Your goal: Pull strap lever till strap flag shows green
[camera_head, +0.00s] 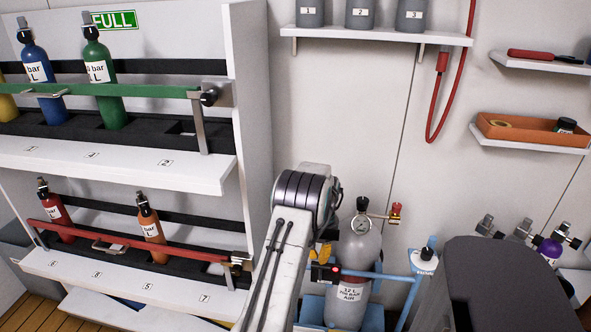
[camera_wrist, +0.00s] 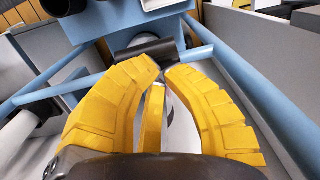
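A grey gas cylinder (camera_head: 359,256) labelled "12 L 200 bar AIR" stands upright on a light blue stand (camera_head: 312,310). A dark strap (camera_head: 356,274) crosses its front. A small black block (camera_head: 326,273) with a red part sits at the strap's left end; no green shows there. I cannot tell for sure which part is the lever or the flag. My gripper (camera_head: 319,254) has yellow fingers and is just above that block, partly hidden by my arm. In the wrist view my gripper's fingertips (camera_wrist: 161,70) are close together, just short of a dark bar (camera_wrist: 145,50); contact is unclear.
A rack (camera_head: 130,170) with coloured bottles behind green and red bars stands at left. A blue rail (camera_head: 395,277) runs right of the cylinder. Shelves (camera_head: 380,32) and a red hose (camera_head: 433,115) are on the wall. Small cylinders (camera_head: 548,250) stand at right.

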